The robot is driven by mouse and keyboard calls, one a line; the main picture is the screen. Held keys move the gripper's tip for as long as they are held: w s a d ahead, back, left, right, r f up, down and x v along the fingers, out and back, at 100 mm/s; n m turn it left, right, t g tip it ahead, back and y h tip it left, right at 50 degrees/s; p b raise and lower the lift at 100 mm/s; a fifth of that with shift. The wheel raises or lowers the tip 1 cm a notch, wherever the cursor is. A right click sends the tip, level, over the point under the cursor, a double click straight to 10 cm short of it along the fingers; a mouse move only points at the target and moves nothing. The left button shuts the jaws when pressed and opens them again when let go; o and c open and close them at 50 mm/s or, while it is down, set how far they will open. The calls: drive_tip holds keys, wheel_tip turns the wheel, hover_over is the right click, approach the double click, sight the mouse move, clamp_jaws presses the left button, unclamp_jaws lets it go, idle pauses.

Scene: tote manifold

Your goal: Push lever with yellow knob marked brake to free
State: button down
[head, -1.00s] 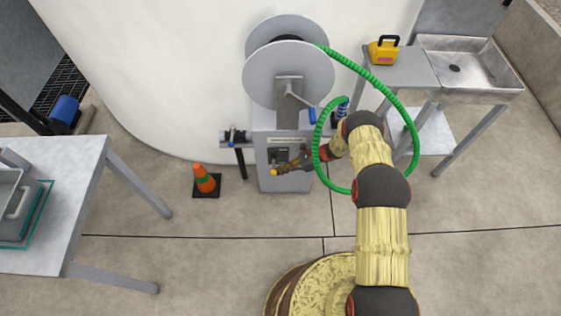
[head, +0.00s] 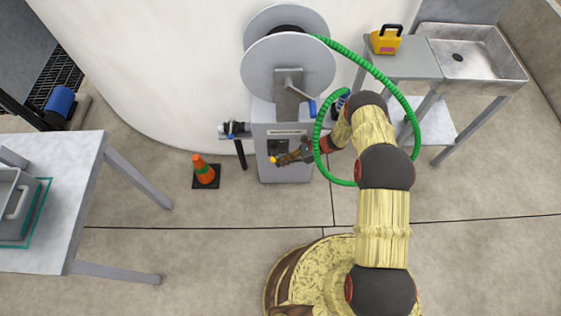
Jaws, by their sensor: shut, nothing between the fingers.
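The lever's yellow knob (head: 274,160) shows at the front of the grey hose reel pedestal (head: 286,174), just left of my fingertips. My gripper (head: 283,159) is shut and empty, right at the knob; I cannot tell whether it touches. The dark lever plate (head: 277,146) is partly hidden by my gripper. The lever's arm and the brake and free marks are too small or covered to read.
The reel (head: 288,75) stands above the pedestal, with a crank handle on its front. A green hose (head: 400,100) loops around my forearm. An orange cone (head: 204,170) stands on the floor to the left. A table (head: 75,190) is at far left, a sink (head: 470,55) at upper right.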

drive_tip(key=w+d+r+p, duration=0.1)
drive_tip(key=d, duration=0.8)
drive_tip(key=shift+r, duration=0.35)
drive_tip(key=shift+d, duration=0.1)
